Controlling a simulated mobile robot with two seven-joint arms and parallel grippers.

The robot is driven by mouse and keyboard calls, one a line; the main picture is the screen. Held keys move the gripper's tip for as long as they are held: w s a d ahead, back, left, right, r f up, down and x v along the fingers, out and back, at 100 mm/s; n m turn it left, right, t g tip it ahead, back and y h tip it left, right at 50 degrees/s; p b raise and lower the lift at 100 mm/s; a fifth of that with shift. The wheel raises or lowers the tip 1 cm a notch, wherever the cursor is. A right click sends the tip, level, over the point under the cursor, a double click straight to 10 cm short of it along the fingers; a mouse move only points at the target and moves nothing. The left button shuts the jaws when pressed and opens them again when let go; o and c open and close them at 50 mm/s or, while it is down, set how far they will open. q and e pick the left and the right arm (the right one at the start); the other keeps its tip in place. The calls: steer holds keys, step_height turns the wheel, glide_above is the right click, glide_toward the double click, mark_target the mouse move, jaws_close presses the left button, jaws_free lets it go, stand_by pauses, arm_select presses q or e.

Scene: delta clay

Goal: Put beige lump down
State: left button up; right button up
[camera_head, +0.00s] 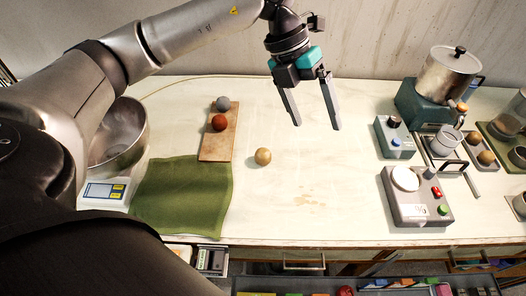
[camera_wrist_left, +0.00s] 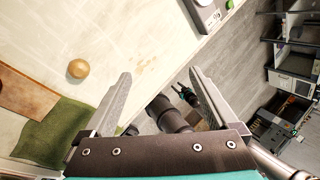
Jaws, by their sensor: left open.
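The beige lump (camera_head: 263,156) is a small round ball resting on the white table, just right of the wooden board. It also shows in the left wrist view (camera_wrist_left: 78,68), to the left of the fingers and apart from them. My left gripper (camera_head: 316,127) is open and empty. It hangs over the back part of the table, up and to the right of the beige lump. Its two fingers are spread wide in the left wrist view (camera_wrist_left: 160,76).
A wooden board (camera_head: 213,151) bears a grey ball (camera_head: 223,103) and a red-brown ball (camera_head: 219,123). A grey device (camera_head: 405,213) and a pot (camera_head: 447,74) stand right. The table's middle is clear.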

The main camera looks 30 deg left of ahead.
arm_select(q)
steer(key=a+f+n+y, duration=0.2)
steer(key=a+y, duration=0.3)
steer(key=a, duration=0.5)
glide_above(263, 151)
steer(key=f, duration=0.9)
steer(key=shift+s+d+f, duration=0.2)
steer(key=shift+f, duration=0.05)
steer(key=shift+w+a+f, duration=0.1)
steer(key=shift+w+f, duration=0.05)
steer(key=shift+f, duration=1.2)
steer(key=shift+w+a+f, duration=0.1)
steer(key=shift+f, duration=1.2)
steer(key=shift+c, duration=0.3)
jaws_close()
steer(key=shift+r, duration=0.1)
